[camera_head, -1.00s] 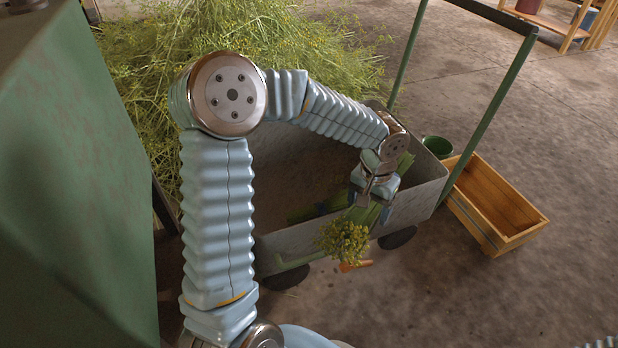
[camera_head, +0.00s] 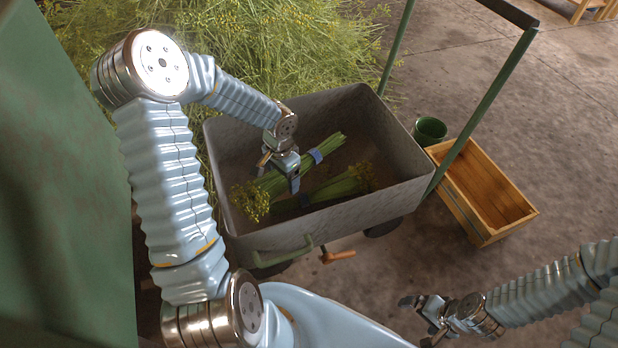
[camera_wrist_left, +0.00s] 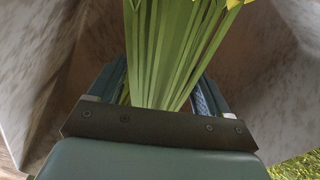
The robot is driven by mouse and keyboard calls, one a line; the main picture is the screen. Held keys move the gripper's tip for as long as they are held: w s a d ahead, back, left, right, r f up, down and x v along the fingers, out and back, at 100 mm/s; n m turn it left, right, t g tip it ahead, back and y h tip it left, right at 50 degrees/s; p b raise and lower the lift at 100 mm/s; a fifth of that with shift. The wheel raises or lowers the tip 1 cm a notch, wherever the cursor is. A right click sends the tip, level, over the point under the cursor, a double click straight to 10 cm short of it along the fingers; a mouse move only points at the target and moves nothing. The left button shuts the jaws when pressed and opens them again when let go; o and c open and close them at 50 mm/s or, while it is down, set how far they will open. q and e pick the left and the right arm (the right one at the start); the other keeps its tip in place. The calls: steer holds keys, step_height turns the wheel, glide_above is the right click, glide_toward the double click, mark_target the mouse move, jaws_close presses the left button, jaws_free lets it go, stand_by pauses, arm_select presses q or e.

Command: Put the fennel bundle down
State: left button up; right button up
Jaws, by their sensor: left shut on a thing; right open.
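My left gripper (camera_head: 281,172) is shut on a fennel bundle (camera_head: 322,150) with green stalks, a blue band and yellow flower heads at its left end. It holds the bundle inside the grey cart tub (camera_head: 406,186). In the left wrist view the stalks (camera_wrist_left: 165,50) run between the fingers. A second banded bundle (camera_head: 335,188) lies in the tub, just in front of the held one. I cannot tell whether the held bundle touches the tub floor. My right gripper (camera_head: 428,320) is open and empty, low at the right, outside the cart.
A large heap of fennel (camera_head: 260,50) stands behind the cart. A wooden crate (camera_head: 485,195) and a green bucket (camera_head: 430,129) stand on the floor to the right. The cart's green handle frame (camera_head: 480,105) rises at its right end. A green body (camera_head: 60,180) fills the left.

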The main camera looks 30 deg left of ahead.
arm_select(q)
steer(key=w+a+f, duration=0.1)
steer(key=w+f, duration=0.2)
steer(key=w, duration=0.1)
steer(key=w+a+f, duration=0.2)
steer(key=w+f, duration=0.1)
steer(key=w, duration=0.1)
steer(key=w+a+f, duration=0.2)
steer(key=w+f, duration=0.1)
steer(key=w, duration=0.1)
steer(key=shift+f+b, duration=0.2)
steer(key=shift+b, duration=0.15)
steer(key=shift+w+f, duration=0.15)
steer(key=shift+f, duration=0.1)
steer(key=shift+w+a+f, duration=0.1)
steer(key=shift+w+f, duration=0.1)
steer(key=shift+f, duration=1.55)
steer(key=shift+f+b, duration=0.2)
steer(key=shift+b, duration=0.2)
steer(key=o, duration=1.1)
steer(key=shift+r, duration=0.1)
steer(key=shift+o, duration=0.2)
step_height(320, 180, up, 12)
steer(key=p, duration=0.1)
steer(key=shift+r, duration=0.15)
